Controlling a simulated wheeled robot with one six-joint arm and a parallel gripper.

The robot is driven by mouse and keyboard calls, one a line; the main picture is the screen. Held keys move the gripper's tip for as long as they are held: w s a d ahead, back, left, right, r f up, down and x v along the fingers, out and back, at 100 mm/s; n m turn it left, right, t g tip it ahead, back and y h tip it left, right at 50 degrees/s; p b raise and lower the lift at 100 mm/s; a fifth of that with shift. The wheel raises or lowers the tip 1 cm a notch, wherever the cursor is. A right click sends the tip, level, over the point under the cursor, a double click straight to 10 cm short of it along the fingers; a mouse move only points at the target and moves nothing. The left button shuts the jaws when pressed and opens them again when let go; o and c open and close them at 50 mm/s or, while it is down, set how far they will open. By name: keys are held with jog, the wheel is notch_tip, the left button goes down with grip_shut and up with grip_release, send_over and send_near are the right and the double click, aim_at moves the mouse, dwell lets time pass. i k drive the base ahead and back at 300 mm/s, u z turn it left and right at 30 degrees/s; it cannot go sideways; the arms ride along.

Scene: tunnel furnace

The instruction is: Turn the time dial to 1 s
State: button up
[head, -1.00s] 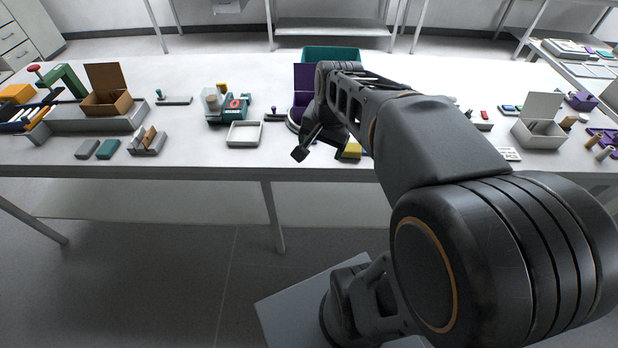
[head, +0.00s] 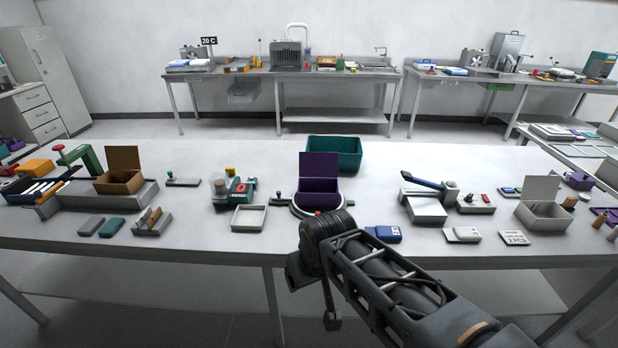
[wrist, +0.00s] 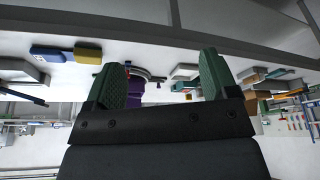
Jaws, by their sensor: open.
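I cannot make out a time dial in either view. A grey box-shaped appliance (head: 287,55) with a ribbed front stands on the back bench, beside a black "20 C" sign (head: 209,41); no dial markings are legible. My gripper (wrist: 163,78) is open and empty in the wrist view, its two green-padded fingers wide apart. In the head view my gripper is at the near edge of the front table, partly hidden by my wrist, well away from the back bench.
The front table (head: 262,165) carries a purple open box (head: 319,172), a teal bin (head: 334,152), a brown box (head: 120,177), a white box (head: 543,207) and several small devices. Floor (head: 240,130) shows between the front table and the back bench (head: 340,75).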

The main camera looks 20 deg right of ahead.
aim_at(469, 198)
jog(key=z, duration=2)
jog(key=k, duration=0.6)
jog(key=z, duration=0.65)
jog(key=i, duration=1.35)
jog(key=u, duration=0.7)
jog(key=i, duration=0.5)
jog(key=u, duration=0.5)
